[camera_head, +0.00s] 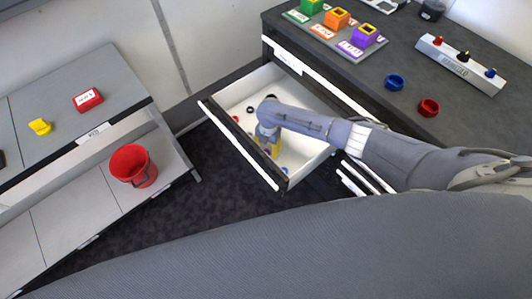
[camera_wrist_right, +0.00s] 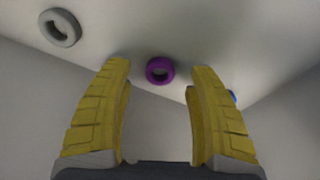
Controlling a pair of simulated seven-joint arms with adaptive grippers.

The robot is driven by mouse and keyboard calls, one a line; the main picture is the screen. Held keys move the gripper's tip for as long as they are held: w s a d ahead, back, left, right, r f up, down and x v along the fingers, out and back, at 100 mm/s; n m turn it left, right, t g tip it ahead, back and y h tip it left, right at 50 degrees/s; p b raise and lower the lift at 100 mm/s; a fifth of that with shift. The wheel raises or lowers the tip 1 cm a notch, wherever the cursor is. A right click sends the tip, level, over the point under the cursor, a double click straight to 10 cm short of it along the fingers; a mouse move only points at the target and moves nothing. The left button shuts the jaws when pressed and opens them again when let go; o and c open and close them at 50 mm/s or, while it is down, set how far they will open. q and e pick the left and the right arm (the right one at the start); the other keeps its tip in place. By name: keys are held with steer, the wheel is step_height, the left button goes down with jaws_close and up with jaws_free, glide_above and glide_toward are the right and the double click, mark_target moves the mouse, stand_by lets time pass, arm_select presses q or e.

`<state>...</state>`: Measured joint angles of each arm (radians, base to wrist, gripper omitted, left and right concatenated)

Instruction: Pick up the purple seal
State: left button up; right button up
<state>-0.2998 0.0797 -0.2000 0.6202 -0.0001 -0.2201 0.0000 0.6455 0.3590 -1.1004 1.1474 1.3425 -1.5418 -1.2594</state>
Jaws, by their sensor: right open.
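The purple seal (camera_wrist_right: 160,70) is a small ring lying on the white drawer floor in the right wrist view. It sits just beyond and between the two yellow fingertips of my right gripper (camera_wrist_right: 160,75), which is open and empty. In the head view my right gripper (camera_head: 268,142) reaches down into the open drawer (camera_head: 231,103). The purple seal is not clearly visible there, as my arm and gripper cover that part. My left gripper is not in view.
A grey ring (camera_wrist_right: 60,27) and a blue ring (camera_wrist_right: 232,97) lie nearby on the drawer floor. The drawer walls stand close around my gripper. A red bucket (camera_head: 133,166) stands at left.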

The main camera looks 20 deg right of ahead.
steer(key=shift+f, duration=0.65)
steer(key=shift+c, duration=0.5)
steer(key=c, duration=1)
